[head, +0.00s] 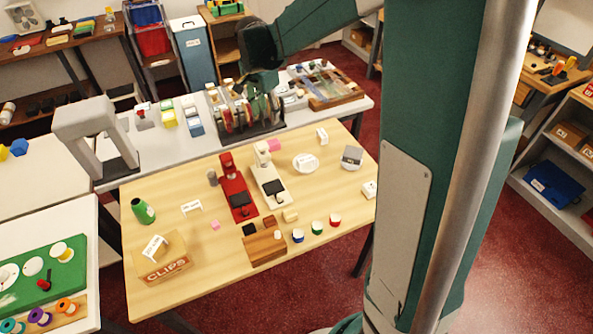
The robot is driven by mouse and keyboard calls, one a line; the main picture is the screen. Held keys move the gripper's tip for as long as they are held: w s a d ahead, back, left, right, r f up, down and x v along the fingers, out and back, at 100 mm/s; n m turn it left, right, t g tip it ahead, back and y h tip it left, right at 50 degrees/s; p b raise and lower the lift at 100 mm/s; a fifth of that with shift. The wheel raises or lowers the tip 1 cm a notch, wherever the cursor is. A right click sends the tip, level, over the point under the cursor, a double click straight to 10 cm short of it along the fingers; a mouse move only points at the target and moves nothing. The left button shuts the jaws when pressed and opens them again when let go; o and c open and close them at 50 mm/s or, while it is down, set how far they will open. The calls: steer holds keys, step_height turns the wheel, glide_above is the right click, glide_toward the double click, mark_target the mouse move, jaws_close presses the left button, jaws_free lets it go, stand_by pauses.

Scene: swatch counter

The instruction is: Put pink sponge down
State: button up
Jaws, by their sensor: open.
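My dark green arm reaches in from the upper right and bends down over the rack of rolls. My gripper (256,92) is open there, behind and above the pink block and apart from it. Its fingers are small and hard to separate from the rack, and I see nothing held.
The rack (265,130) stands on the white counter (150,150) behind the wooden table (330,205). A CLIPS box (165,265) and green cup (143,211) stand left.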

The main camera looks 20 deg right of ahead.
steer(key=s+a+r+n+t, duration=0.1)
steer(key=s+r+n, duration=0.3)
steer(key=s, duration=0.5)
steer(key=s+a+r+n+t, duration=0.25)
steer(key=s+r, duration=0.35)
steer(key=s, duration=0.3)
steer(key=s+a+f+n+t+y, duration=0.1)
steer(key=s+n, duration=0.6)
steer(key=s, duration=1)
steer(key=shift+a+f+t, duration=0.4)
steer(key=shift+f+t, duration=0.1)
steer(key=shift+t, duration=0.05)
steer(key=shift+s, duration=0.1)
